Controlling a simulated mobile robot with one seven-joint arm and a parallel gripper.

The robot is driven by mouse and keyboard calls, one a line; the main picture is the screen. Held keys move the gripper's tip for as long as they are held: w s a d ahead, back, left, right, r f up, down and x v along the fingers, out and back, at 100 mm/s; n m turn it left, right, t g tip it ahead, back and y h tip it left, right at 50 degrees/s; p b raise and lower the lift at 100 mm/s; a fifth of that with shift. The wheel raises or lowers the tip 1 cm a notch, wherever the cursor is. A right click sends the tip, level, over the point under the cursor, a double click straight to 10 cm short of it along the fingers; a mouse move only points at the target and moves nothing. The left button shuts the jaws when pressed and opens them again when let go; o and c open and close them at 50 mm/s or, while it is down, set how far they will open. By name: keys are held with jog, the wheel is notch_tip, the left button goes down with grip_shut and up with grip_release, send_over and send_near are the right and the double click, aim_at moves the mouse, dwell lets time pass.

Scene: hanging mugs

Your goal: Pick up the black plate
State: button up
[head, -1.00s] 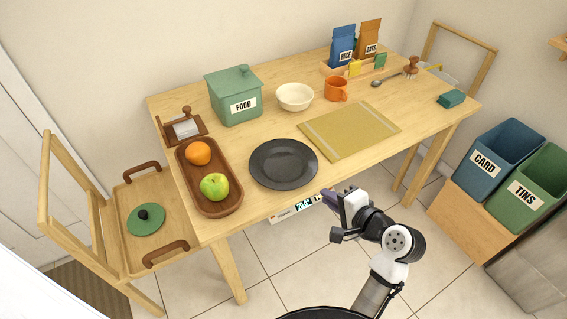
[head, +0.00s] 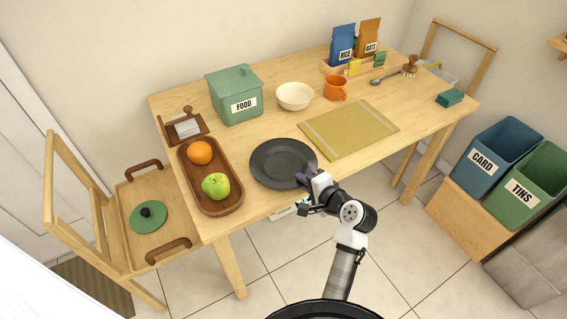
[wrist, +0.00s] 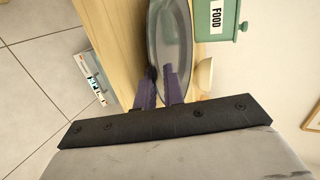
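The black plate (head: 281,161) lies flat near the front edge of the wooden table, right of the fruit tray. My gripper (head: 302,181) is at the plate's front right rim, with its purple fingers reaching toward it. The two fingers (wrist: 160,78) stand apart with a narrow gap, one on the table-edge side and one over the plate's face. The rim seems to lie at the gap; contact cannot be told.
A brown tray (head: 222,203) with an orange and a green apple is left of the plate. A yellow mat (head: 348,129) lies to the right. A cream bowl (head: 294,97), orange mug (head: 336,88) and green FOOD bin (head: 236,96) stand behind.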

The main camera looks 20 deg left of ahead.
jog(key=shift+c, duration=0.3)
grip_shut()
jog(key=shift+r, duration=0.2)
